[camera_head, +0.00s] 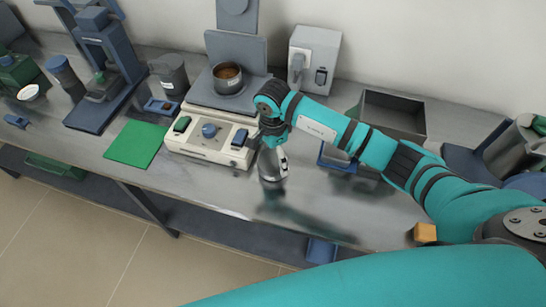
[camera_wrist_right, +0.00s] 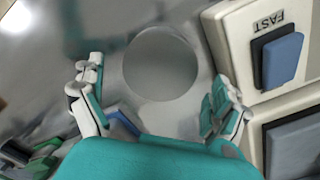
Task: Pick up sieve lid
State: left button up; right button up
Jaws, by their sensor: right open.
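In the right wrist view a round, flat, grey metal disc, which looks like the sieve lid (camera_wrist_right: 160,63), lies between and just beyond the fingers of my right gripper (camera_wrist_right: 157,90). The fingers are spread wide on both sides of it, and I see no contact. In the head view my right gripper (camera_head: 272,163) points down over the bench, close to the right side of a cream-coloured device. The lid there is mostly hidden by the gripper. My left gripper is not in view.
The cream device (camera_head: 205,142) has a knob and buttons, and a metal pot (camera_head: 228,78) stands on top. A green mat (camera_head: 135,143) lies to the left. A grey open box (camera_head: 393,112) stands behind my right arm.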

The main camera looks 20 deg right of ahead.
jog(key=shift+f, duration=0.9)
jog(key=c, duration=1.1)
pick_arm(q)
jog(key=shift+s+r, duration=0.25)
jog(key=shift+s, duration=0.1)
pick_arm(e)
jog(key=shift+r, duration=0.1)
